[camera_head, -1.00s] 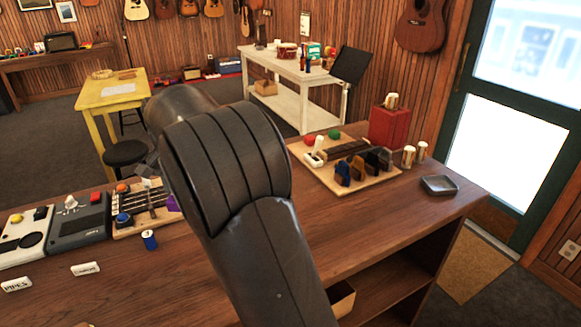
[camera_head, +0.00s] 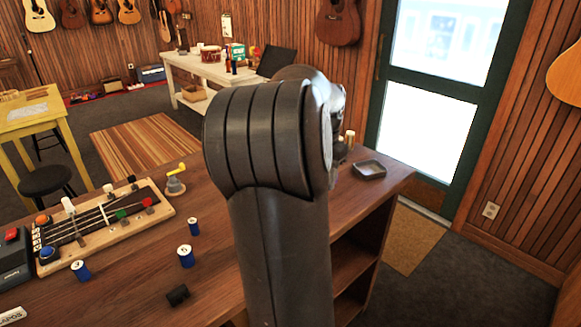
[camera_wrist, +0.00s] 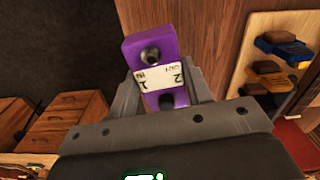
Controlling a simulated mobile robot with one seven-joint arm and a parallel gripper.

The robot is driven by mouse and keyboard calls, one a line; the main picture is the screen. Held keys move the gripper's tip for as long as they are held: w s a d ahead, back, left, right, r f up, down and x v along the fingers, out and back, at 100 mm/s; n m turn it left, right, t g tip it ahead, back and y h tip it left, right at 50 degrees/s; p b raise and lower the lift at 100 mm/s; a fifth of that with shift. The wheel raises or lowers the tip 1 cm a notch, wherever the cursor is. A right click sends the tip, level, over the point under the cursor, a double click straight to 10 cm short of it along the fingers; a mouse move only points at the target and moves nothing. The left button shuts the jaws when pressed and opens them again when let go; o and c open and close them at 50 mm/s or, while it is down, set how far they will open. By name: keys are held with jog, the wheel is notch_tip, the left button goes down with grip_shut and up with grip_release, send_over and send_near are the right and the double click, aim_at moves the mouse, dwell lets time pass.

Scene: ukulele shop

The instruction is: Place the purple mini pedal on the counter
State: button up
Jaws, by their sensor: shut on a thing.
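The purple mini pedal (camera_wrist: 158,52) is between the two fingers of my gripper (camera_wrist: 163,84) in the wrist view. It has a white label with dark writing and round dark parts above and below it. My gripper is shut on it and holds it up. The brown wooden counter (camera_head: 130,252) runs across the front of the head view; brown wood likely belonging to it also shows in the wrist view (camera_wrist: 214,32). In the head view my arm hides the gripper, the pedal and the counter's middle right.
On the counter are a board with strings and coloured knobs (camera_head: 105,222), several blue-and-white cylinders (camera_head: 186,256), a small black piece (camera_head: 177,294) and a grey tray (camera_head: 368,170). Bare wood lies between them. The wrist view shows wooden drawers (camera_wrist: 62,118) and dark floor (camera_wrist: 60,45).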

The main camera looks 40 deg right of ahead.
jog(key=s+d+m, duration=0.2)
jog(key=s+d, duration=0.2)
jog(key=s, duration=0.3)
jog(key=w+a+f, duration=0.1)
jog(key=w+f, duration=0.1)
jog(key=w, duration=0.1)
jog(key=w+a+f, duration=0.1)
jog(key=w+f, duration=0.1)
jog(key=w, duration=0.2)
jog(key=w+a+f, duration=0.1)
jog(key=w+f, duration=0.2)
jog(key=w, duration=0.1)
jog(key=shift+a, duration=0.25)
jog(key=shift+f, duration=2.05)
jog(key=o, duration=1.1)
jog(key=shift+f, duration=0.15)
jog(key=shift+c, duration=0.2)
